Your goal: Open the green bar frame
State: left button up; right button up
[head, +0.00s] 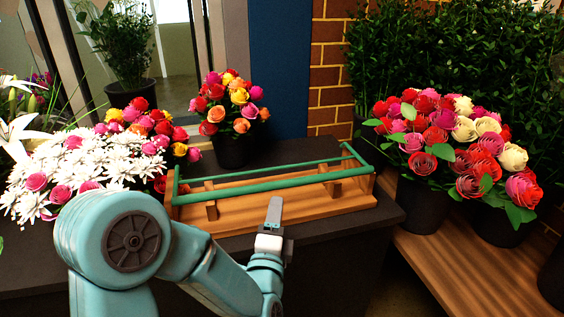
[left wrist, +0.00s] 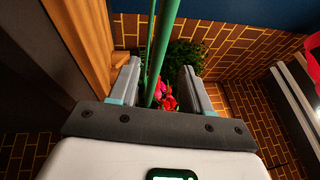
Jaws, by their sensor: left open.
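The green bar frame (head: 300,181) lies over a wooden rack (head: 240,218) on the dark counter. Its thick front bar runs across the rack's wooden supports, and a thinner bar runs behind. My left gripper (head: 274,208) is just in front of the front bar, near the rack's middle, with a finger pointing up. In the left wrist view the left gripper (left wrist: 160,68) is open, its two fingers apart. The green bars (left wrist: 164,38) pass between the fingers in that picture; I cannot tell whether they touch. My right gripper is not in view.
A pot of mixed roses (head: 233,150) stands behind the rack. White and pink flowers (head: 85,165) crowd the left, beside my arm. Rose buckets (head: 418,205) stand on a wooden bench (head: 430,255) at right. The dark counter (head: 345,222) is bare in front of the rack.

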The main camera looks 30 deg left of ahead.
aim_at(280, 188)
pick_arm(q)
jog(key=p+x, duration=0.2)
jog(key=x, duration=0.8)
jog(key=shift+w+a+r, duration=0.1)
jog(key=shift+r, duration=0.05)
jog(key=shift+w+a, duration=0.15)
jog(key=shift+w, duration=0.2)
grip_shut()
jog(key=shift+r, duration=0.1)
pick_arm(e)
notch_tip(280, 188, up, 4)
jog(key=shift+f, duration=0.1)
